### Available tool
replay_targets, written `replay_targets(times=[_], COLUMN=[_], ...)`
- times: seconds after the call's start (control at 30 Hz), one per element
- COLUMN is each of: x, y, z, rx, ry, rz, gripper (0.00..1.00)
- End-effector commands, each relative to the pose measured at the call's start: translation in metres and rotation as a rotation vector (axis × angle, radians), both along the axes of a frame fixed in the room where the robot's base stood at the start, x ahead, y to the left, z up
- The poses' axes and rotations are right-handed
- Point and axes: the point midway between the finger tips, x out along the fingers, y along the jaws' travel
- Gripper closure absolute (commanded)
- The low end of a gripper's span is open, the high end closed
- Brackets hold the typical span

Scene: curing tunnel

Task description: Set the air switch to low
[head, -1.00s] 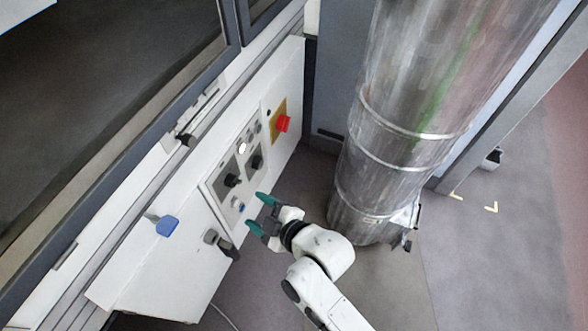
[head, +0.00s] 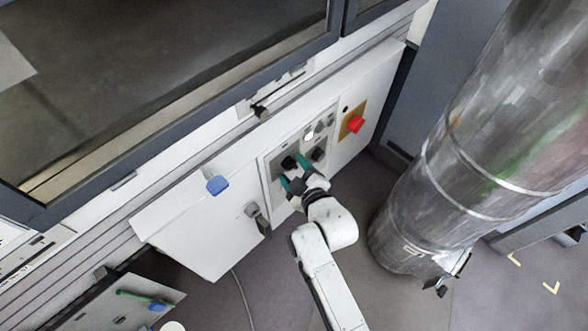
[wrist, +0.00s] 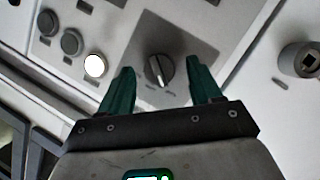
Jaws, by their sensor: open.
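A dark rotary switch with a pale pointer line (wrist: 158,70) sits on a grey plate of the white control panel. In the wrist view its line runs nearly up and down, tilted slightly. Small marks beside it are too small to read. My gripper (wrist: 160,64) is open, its two green fingers on either side of the switch, with gaps visible. In the head view my gripper (head: 292,169) is at the panel, partly over the black knob (head: 288,162). A second black knob (head: 318,154) is to its right. I cannot tell whether the fingertips touch the plate.
A lit white button (wrist: 95,65) and dark round buttons (wrist: 72,42) are near the switch. A red knob on a yellow plate (head: 355,124), a blue handle (head: 217,185) and a grey latch (head: 257,217) stick out of the panel. A large metal duct (head: 430,210) stands right.

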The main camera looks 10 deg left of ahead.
Motion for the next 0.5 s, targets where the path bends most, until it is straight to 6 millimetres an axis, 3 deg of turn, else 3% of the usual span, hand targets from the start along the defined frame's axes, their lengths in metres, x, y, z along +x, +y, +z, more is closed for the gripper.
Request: replay_targets(times=[0.37, 0.5], x=[0.0038, 0.0037], y=[0.0023, 0.0023], z=[-0.0011, -0.0011], rx=[0.001, 0.001], ry=[0.001, 0.001], rz=[0.0, 0.0], gripper=[0.36, 0.5])
